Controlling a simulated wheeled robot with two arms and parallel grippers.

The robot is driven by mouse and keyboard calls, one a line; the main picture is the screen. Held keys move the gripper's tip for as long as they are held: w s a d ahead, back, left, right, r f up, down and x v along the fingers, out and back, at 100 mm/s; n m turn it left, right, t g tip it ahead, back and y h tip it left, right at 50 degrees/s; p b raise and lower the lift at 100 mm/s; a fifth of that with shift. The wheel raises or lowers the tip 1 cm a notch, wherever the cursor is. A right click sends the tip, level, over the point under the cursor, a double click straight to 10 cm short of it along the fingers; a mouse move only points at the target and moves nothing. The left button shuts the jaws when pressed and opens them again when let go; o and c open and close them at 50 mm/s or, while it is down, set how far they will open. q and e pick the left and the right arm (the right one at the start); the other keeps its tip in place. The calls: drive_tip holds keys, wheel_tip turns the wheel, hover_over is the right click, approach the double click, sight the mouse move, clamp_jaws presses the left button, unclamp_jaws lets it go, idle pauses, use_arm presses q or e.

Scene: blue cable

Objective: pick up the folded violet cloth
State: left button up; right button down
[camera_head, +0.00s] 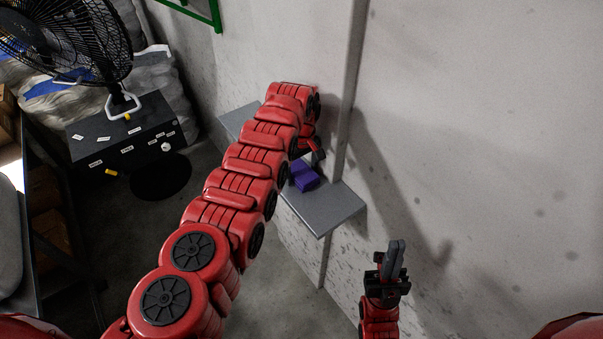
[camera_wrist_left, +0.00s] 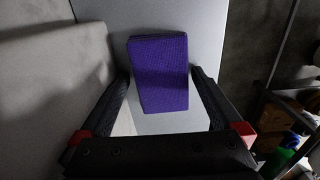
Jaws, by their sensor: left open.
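The folded violet cloth (camera_head: 304,177) lies on a grey wall shelf (camera_head: 327,209). In the left wrist view the cloth (camera_wrist_left: 158,75) is a thick purple block, slightly tilted, on the pale shelf surface. My left gripper (camera_head: 318,157) is at the cloth, partly hidden by its own arm in the head view. In the left wrist view my left gripper (camera_wrist_left: 161,74) is open, with one finger on each side of the cloth and narrow gaps showing. I cannot tell how far above the shelf the fingertips are. My right gripper (camera_head: 395,258) is away from the shelf, its fingers together and empty.
A concrete wall (camera_head: 480,120) stands behind the shelf, with a vertical post (camera_head: 352,85) rising beside it. A black fan (camera_head: 65,40) stands on a dark labelled case (camera_head: 125,130) at the left. The shelf's front part is bare.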

sight(293, 174)
use_arm(q)
drive_tip(key=c, duration=1.2)
drive_tip(key=shift+r, duration=0.15)
drive_tip(key=shift+r, duration=0.65)
drive_tip(key=shift+a+r, duration=0.25)
drive_tip(key=shift+r, duration=1)
drive_tip(key=a+p, duration=0.1)
drive_tip(key=p, duration=0.1)
drive_tip(key=s+a+p, duration=0.1)
drive_tip(key=p, duration=0.1)
drive_tip(key=shift+s+r, duration=0.2)
drive_tip(key=shift+s, duration=0.1)
drive_tip(key=shift+s+a+r+p, duration=0.1)
drive_tip(key=shift+s+a+p, duration=0.85)
drive_tip(key=shift+s+a, duration=0.6)
drive_tip(key=shift+s+a+r+p, duration=0.1)
drive_tip(key=shift+s+a+p, duration=0.95)
drive_tip(key=shift+a, duration=0.95)
drive_tip(key=shift+s+a+r+p, duration=0.1)
drive_tip(key=shift+s+a+p, duration=0.8)
drive_tip(key=shift+s+a, duration=0.65)
drive_tip(key=shift+w+a, duration=0.15)
drive_tip(key=shift+w, duration=0.1)
